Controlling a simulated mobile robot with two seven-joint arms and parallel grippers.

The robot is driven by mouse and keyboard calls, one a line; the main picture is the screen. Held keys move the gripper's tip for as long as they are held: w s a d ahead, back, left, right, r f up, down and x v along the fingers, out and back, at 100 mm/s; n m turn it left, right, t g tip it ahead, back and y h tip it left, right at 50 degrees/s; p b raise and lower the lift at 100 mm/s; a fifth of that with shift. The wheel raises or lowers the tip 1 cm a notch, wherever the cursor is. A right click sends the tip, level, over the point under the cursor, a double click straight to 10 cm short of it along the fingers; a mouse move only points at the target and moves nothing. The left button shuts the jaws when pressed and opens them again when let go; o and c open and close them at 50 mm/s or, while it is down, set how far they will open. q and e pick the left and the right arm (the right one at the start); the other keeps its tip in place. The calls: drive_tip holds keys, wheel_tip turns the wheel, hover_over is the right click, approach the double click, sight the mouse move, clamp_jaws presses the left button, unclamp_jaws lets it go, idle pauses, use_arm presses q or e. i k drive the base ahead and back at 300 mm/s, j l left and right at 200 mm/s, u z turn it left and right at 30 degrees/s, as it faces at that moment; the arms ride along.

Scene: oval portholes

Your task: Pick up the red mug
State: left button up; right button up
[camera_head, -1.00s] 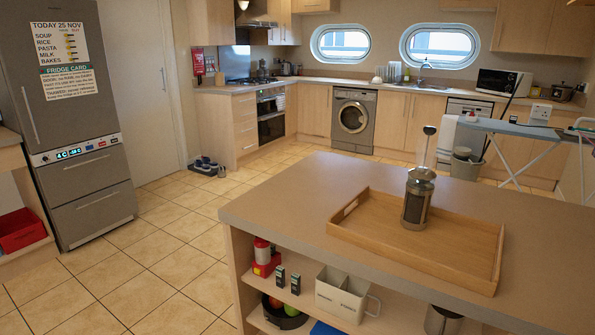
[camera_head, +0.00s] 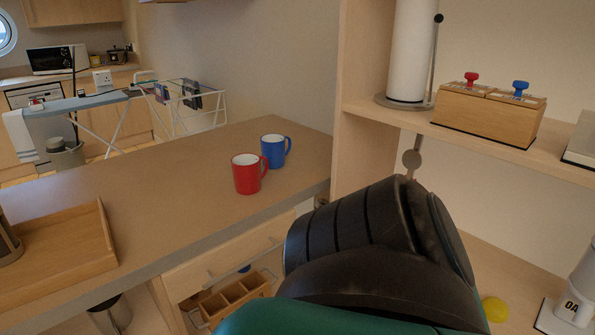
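The red mug (camera_head: 247,176) stands upright on the counter (camera_head: 170,180), near its front right end. Its handle points right. A blue mug (camera_head: 275,150) stands just behind it and to the right, very close; I cannot tell whether they touch. A dark and green arm link of mine fills the lower middle of the view, in front of the counter and shelf. Neither of my grippers shows.
A wooden tray (camera_head: 62,262) lies at the counter's left. A shelf unit (camera_head: 348,90) rises at the counter's right end, holding a paper roll (camera_head: 408,50) and a wooden box with red and blue knobs (camera_head: 489,113). An open drawer (camera_head: 235,295) sits below the counter.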

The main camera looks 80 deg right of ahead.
sight(247, 167)
drive_tip(key=z, duration=2.1)
